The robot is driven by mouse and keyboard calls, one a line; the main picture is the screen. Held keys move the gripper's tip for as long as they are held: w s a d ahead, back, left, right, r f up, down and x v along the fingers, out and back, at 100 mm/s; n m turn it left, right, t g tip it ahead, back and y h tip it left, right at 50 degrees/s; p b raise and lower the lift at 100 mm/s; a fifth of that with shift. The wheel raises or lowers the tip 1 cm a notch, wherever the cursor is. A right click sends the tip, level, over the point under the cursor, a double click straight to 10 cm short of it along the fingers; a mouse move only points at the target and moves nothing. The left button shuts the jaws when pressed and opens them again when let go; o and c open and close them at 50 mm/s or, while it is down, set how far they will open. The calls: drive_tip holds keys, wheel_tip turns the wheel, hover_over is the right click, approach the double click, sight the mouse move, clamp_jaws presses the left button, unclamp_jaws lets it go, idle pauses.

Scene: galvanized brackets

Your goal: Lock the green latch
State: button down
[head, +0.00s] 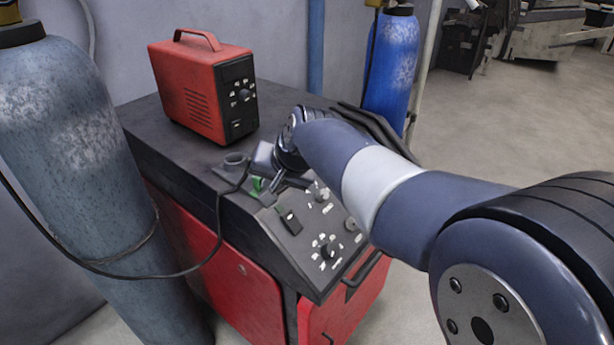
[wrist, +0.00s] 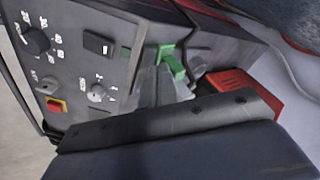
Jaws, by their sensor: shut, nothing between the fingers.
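The green latch (head: 257,185) sits on the top front edge of the machine, near the left end of the sloped control panel. In the wrist view, the green latch (wrist: 172,62) shows as a bent lever just beyond my fingers. My gripper (head: 275,185) is shut and empty, with its tips close beside the latch. In the wrist view, the gripper (wrist: 160,72) points at the latch; I cannot tell whether it touches. My fingers and wrist housing hide part of the latch's base.
The control panel (head: 325,262) with knobs and a switch lies right beside the gripper. A red power unit (head: 192,92) stands behind on the machine top. A black cable hangs near the latch. A grey-blue gas cylinder (head: 75,150) stands at the left, a blue one (head: 391,62) behind.

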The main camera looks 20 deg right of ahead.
drive_tip(key=shift+w+a, duration=0.15)
drive_tip(key=shift+a, duration=0.15)
drive_tip(key=shift+d, duration=0.1)
drive_tip(key=shift+w+d, duration=0.1)
drive_tip(key=shift+d, duration=0.6)
